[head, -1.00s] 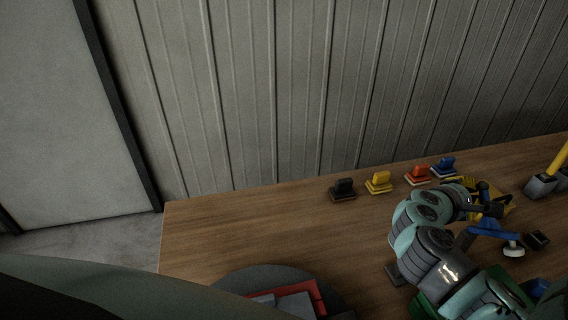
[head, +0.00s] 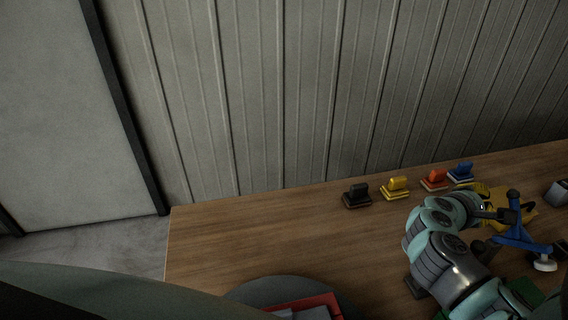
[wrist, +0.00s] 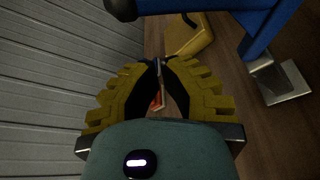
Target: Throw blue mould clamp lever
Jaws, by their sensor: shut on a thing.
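The blue mould clamp lever (head: 518,238) stands at the right of the table in the head view, with an upright blue post and a pale round foot. In the wrist view its blue bar (wrist: 262,22) crosses the top right, close to the fingers. My gripper (wrist: 158,62) has yellow stepped fingers with dark tips, drawn together. It is shut at the lever, beside the blue post in the head view. The exact contact is hard to see in both views. A yellow block (wrist: 187,36) lies just beyond the fingertips.
Black (head: 357,196), yellow (head: 395,188), orange (head: 434,180) and blue (head: 461,172) handled blocks stand in a row along the back of the table (head: 270,235), near the ribbed wall. A red tray (head: 330,301) sits at the front. The table's left part is clear.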

